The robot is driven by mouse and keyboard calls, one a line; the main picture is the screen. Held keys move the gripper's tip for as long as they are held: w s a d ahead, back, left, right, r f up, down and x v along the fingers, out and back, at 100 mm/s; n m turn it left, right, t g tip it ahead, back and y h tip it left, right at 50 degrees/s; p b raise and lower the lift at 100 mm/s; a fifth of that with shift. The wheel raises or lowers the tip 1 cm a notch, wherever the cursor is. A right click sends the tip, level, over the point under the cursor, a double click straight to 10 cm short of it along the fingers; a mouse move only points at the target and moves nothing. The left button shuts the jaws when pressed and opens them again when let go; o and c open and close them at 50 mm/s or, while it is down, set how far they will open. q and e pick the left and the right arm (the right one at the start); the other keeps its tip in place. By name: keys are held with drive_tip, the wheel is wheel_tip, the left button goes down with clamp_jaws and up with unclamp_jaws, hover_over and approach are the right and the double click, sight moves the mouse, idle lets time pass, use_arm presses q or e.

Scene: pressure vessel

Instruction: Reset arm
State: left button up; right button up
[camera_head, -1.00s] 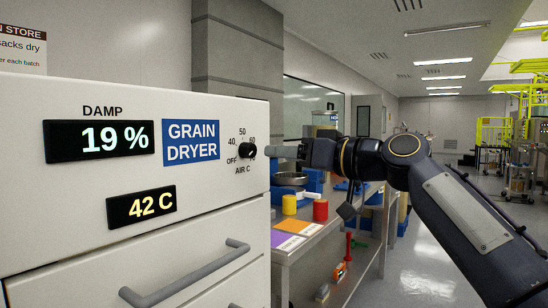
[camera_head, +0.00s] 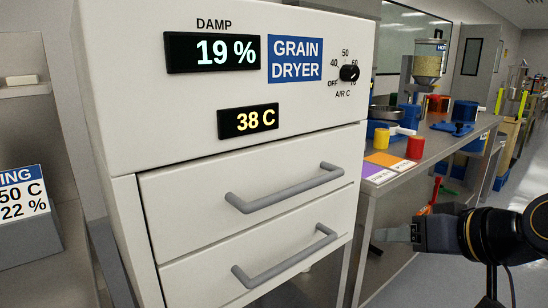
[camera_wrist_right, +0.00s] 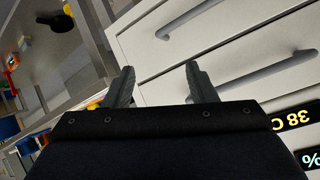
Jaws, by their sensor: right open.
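My right gripper (camera_head: 388,235) is at the lower right of the head view, to the right of the grain dryer (camera_head: 120,100) and clear of its front. In the right wrist view its two fingers (camera_wrist_right: 163,88) stand apart with nothing between them. The dryer's black knob (camera_head: 349,73) is free, with no gripper on it. The dryer's displays read 19 % (camera_head: 212,52) and 38 C (camera_head: 248,121). Both drawers, the upper (camera_head: 285,188) and the lower (camera_head: 285,255), look shut. My left gripper is out of view.
A steel bench (camera_head: 405,178) stands right of the dryer, with a yellow cup (camera_head: 382,138), a red cup (camera_head: 415,147) and coloured cards on it. A sign (camera_head: 22,200) stands at the far left. Open floor shows at the lower right.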

drive_tip(key=s+f+m+g+h, duration=0.1)
drive_tip(key=s+f+m+g, duration=0.1)
drive_tip(key=s+f, duration=0.85)
drive_tip(key=s+f+m+g+h, duration=0.1)
drive_tip(key=s+f+g, duration=0.1)
drive_tip(key=s+f, duration=0.8)
drive_tip(key=w+r+p, duration=0.2)
drive_tip(key=r+p, duration=1)
drive_tip(key=p, duration=0.1)
drive_tip(key=w+r+p, duration=0.1)
drive_tip(key=r+p, duration=1.1)
drive_tip(key=p, duration=0.2)
drive_tip(key=shift+w+a, duration=0.3)
drive_tip(key=shift+w, duration=0.05)
